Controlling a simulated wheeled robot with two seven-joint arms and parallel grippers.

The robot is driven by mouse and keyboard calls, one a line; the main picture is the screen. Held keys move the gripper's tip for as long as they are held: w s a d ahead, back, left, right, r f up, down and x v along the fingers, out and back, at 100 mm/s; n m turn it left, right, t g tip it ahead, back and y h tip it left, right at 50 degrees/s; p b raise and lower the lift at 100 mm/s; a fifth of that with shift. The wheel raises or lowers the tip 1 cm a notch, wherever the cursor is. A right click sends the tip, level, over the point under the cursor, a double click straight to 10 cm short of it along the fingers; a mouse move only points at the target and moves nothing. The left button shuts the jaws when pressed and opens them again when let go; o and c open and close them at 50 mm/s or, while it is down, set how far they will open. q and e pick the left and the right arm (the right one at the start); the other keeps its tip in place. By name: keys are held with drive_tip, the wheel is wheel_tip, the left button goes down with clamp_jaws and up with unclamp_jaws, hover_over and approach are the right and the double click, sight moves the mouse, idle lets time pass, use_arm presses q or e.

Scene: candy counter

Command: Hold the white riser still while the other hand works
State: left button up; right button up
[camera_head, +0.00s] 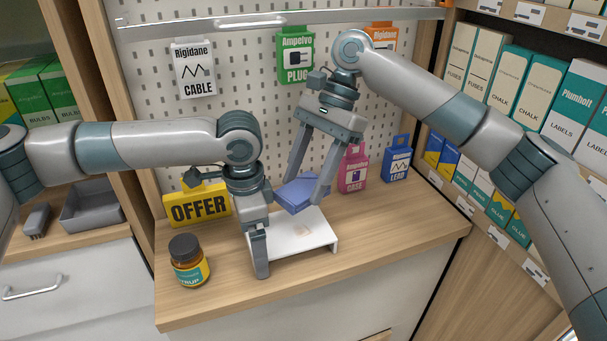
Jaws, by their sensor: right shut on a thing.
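The white riser (290,243) stands on the wooden counter in the middle of the head view, with a faint tan mark on its top. My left gripper (258,262) points down at the riser's left end. One finger shows in front of the riser's edge; the other is hidden, so I cannot tell whether it grips the riser. My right gripper (306,192) is shut on a blue box (293,196), which is tilted over the back part of the riser. I cannot tell whether the box touches the riser.
A yellow OFFER sign (198,207) stands at the back left, with a brown jar (188,262) in front of it. A pink box (353,171) and a blue LEAD box (397,163) stand at the back right. The counter's front right (385,235) is clear.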

use_arm(q)
drive_tip(key=shift+d, duration=0.1)
use_arm(e)
drive_tip(key=shift+d+f, duration=0.1)
drive_tip(key=shift+f, duration=0.05)
drive_tip(key=shift+f, duration=2.9)
drive_tip(key=shift+f, duration=1)
drive_tip(key=shift+s, duration=0.15)
use_arm(q)
drive_tip(key=shift+r, duration=0.1)
use_arm(e)
drive_tip(key=shift+s+d, duration=0.35)
drive_tip(key=shift+s, duration=0.55)
drive_tip(key=shift+s+d, duration=0.3)
drive_tip(key=shift+s, duration=0.6)
drive_tip(key=shift+w+r, duration=0.1)
